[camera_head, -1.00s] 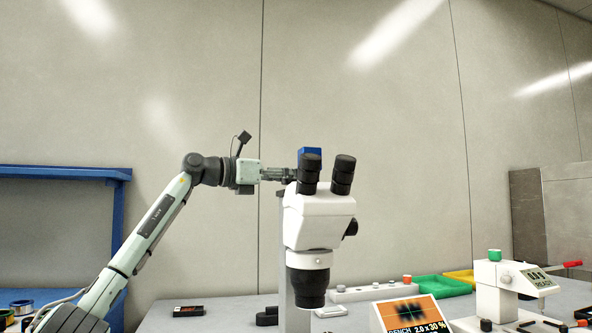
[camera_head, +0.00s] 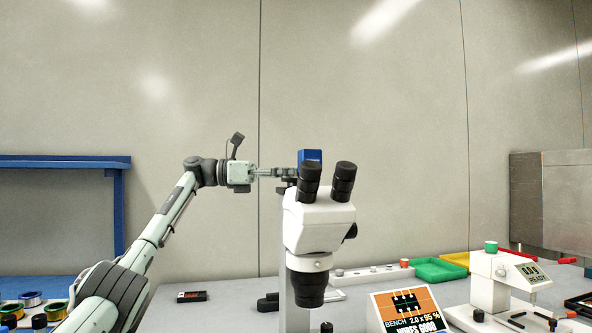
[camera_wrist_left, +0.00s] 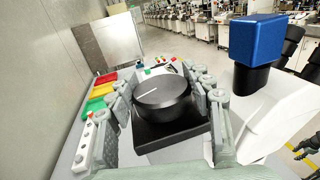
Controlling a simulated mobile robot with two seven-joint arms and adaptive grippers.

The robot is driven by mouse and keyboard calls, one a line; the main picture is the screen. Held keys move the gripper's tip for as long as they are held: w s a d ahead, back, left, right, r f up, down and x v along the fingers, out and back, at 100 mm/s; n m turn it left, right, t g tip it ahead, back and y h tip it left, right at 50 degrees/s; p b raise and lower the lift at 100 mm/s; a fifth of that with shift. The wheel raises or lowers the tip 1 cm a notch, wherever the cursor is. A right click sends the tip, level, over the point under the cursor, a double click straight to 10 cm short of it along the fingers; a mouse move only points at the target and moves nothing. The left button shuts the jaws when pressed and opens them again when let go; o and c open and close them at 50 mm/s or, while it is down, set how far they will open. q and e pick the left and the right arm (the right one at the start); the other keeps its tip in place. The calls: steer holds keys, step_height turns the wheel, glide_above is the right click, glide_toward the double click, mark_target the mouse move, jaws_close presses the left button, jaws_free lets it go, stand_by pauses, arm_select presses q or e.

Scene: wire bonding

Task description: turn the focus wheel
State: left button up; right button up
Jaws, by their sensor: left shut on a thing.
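The focus wheel (camera_wrist_left: 162,92) is a black round knob with a white line on its face, on a black square block in the left wrist view. My left gripper (camera_wrist_left: 165,97) has its fingers on either side of the wheel, shut on it. In the head view the left gripper (camera_head: 284,173) reaches in from the left, at the post behind the microscope (camera_head: 318,222); the wheel cannot be made out there. The bench screen (camera_head: 408,310) shows a sharp dark pattern, "2.0 x 95 %" and what reads "WIRES GOOD".
Green (camera_head: 440,270) and yellow trays and a white bonding machine (camera_head: 492,280) stand at right. A blue shelf (camera_head: 60,163) is at left.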

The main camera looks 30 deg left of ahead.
arm_select(q)
steer(key=shift+f+m+g, duration=0.15)
steer(key=shift+m+g, duration=0.15)
steer(key=shift+g, duration=0.1)
steer(key=o, duration=1.2)
steer(key=shift+f+v, duration=0.2)
steer(key=shift+v, duration=5.75)
steer(key=shift+d+r, duration=0.1)
steer(key=x, duration=1.1)
steer(key=shift+w+d+r, duration=0.25)
steer(key=shift+d, duration=0.05)
